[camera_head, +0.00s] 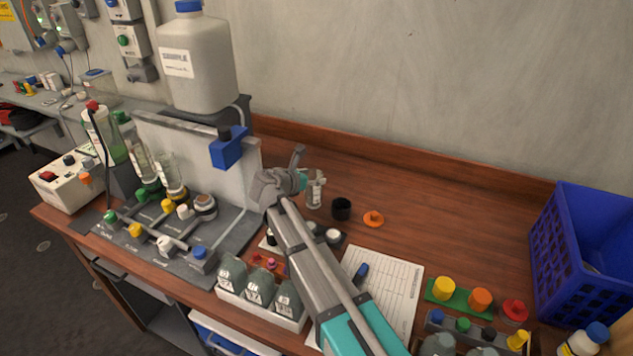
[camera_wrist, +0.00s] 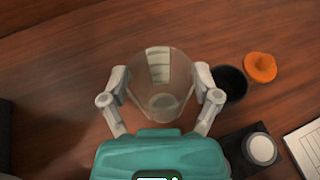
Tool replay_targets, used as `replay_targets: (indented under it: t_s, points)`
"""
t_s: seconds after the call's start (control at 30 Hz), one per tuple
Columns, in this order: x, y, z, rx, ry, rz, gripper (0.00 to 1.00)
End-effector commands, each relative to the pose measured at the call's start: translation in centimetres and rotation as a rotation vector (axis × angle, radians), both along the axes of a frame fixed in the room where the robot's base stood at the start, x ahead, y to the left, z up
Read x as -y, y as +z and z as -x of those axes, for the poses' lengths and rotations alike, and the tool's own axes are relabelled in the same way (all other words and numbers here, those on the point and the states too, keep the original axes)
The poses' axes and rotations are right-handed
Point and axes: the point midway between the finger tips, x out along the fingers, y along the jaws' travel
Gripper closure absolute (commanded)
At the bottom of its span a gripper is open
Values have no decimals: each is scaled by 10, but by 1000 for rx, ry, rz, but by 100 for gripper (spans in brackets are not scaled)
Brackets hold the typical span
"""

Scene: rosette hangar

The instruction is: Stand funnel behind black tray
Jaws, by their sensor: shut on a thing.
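In the wrist view my gripper (camera_wrist: 163,92) has a finger on each side of the vessel (camera_wrist: 160,72), which looks roughly upright. I cannot tell whether it touches the table. A small orange piece with a round flange and raised middle (camera_head: 373,218), possibly the funnel, lies on the wood; it also shows in the wrist view (camera_wrist: 260,67). The black tray (camera_head: 343,237) holds white-topped pieces and is partly hidden by my arm. Its corner shows in the wrist view (camera_wrist: 236,151).
A black cup (camera_head: 342,208) stands between the vessel and the orange piece. A grey apparatus (camera_head: 190,215) is at left. A white rack of bottles (camera_head: 262,308) and a printed sheet (camera_head: 395,290) lie in front. A blue crate (camera_head: 585,250) is at right. The back-right wood is clear.

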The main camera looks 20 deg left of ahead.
Motion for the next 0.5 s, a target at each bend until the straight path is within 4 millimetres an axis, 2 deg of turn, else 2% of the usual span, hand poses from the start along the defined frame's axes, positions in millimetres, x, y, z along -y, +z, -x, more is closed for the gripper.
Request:
replay_targets:
  t_s: [0.43, 0.47, 0.5]
  points:
    - [0, -4, 0, 0, 0, 0, 74]
    - [0, -4, 0, 0, 0, 0, 18]
    - [0, -3, 0, 0, 0, 0, 11]
